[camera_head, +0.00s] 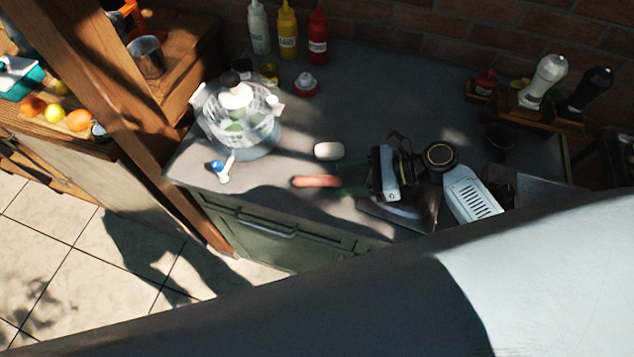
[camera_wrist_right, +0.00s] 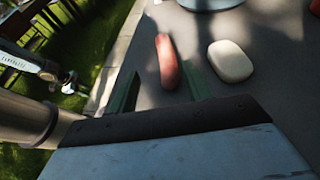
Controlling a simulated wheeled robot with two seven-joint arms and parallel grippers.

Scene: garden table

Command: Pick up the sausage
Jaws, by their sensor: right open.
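The sausage (camera_head: 316,181) is a reddish-brown link lying on the grey counter near its front edge. It also shows in the right wrist view (camera_wrist_right: 167,58), upright in the picture. My right gripper (camera_head: 339,177) is open, with its two green fingers pointing left towards the sausage's right end. In the wrist view the fingers (camera_wrist_right: 160,78) stand on either side of the sausage's near end, with nothing gripped. Whether they touch it or are at its height is hard to tell. My left gripper is not in view.
A pale oval item (camera_head: 328,150) lies close behind the sausage, just beyond one finger. A clear salad-spinner-like bowl (camera_head: 238,125) stands to the left, with a small blue-and-white item (camera_head: 220,171) in front. Sauce bottles (camera_head: 287,32) stand at the wall. The counter's middle back is clear.

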